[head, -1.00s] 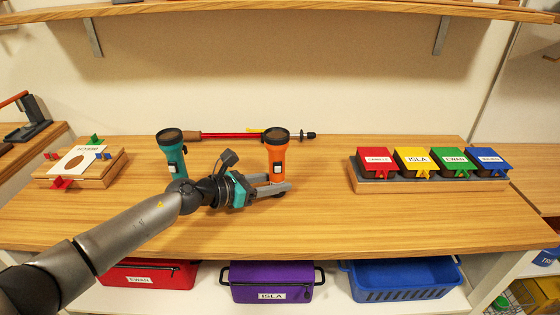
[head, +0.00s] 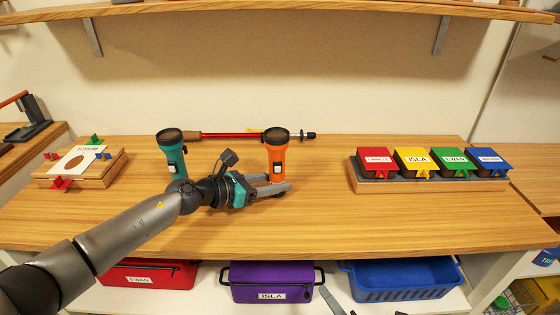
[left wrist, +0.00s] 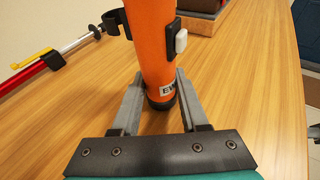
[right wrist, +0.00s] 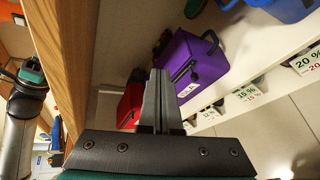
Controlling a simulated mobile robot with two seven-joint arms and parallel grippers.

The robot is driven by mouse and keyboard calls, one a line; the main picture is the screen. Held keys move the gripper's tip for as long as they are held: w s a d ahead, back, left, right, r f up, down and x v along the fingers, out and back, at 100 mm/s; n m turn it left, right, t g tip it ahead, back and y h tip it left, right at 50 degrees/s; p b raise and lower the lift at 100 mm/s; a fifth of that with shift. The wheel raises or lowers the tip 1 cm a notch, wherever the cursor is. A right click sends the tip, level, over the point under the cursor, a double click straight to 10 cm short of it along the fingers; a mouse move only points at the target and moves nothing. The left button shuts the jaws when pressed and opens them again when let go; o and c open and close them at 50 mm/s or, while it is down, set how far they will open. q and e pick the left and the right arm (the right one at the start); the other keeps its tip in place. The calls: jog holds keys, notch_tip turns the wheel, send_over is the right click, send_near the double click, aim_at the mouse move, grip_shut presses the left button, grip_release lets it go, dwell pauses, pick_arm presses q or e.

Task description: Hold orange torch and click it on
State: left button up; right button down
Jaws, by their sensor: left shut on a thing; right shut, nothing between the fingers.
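The orange torch (head: 276,154) is upright on the wooden table, its wide dark head on top. It also shows in the left wrist view (left wrist: 154,45), with a white switch (left wrist: 180,41) on its right side and a partly hidden label near its base. My left gripper (head: 272,188) is shut around its lower part. I cannot tell whether the switch is pressed; no light shows. My right gripper (right wrist: 158,100) is shut and empty, below the tabletop in front of the lower shelf. Only a grey piece of it shows at the head view's bottom edge.
A teal torch (head: 172,158) stands left of the orange one, close to my left arm. A red rod (head: 235,136) lies behind both. Colored lidded boxes (head: 419,160) stand right, a shape board (head: 80,165) left. Bins, including a purple one (head: 271,278), sit below the table.

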aim_at(278, 169)
jog(key=a+r+n+y, duration=0.2)
jog(key=r+n, duration=0.1)
jog(key=s+a+r+n+y, duration=0.1)
jog(key=a+r+n+y, duration=0.1)
jog(key=r+n, duration=0.2)
jog(key=a+r+n+y, duration=0.2)
jog(key=a+r+n, duration=0.1)
jog(key=r+n, duration=0.1)
jog(key=shift+s+r, duration=0.15)
jog(key=shift+s, duration=0.15)
jog(key=w+r+y, duration=0.1)
jog(key=r, duration=0.2)
jog(key=w+r+m+y, duration=0.1)
jog(key=w+r, duration=0.1)
jog(key=r, duration=0.1)
jog(key=w+a+r+y, duration=0.1)
jog(key=w+r+y, duration=0.1)
jog(key=shift+w+a+r+m, duration=0.1)
jog(key=shift+r+m, duration=0.3)
jog(key=shift+w+r+y, duration=0.3)
jog(key=shift+w+r, duration=0.2)
jog(key=shift+r, duration=0.05)
jog(key=shift+w+a, duration=0.2)
jog(key=shift+w, duration=1.9)
jog(key=shift+w+a, duration=0.2)
jog(key=shift+w, duration=1.9)
jog(key=shift+w, duration=0.45)
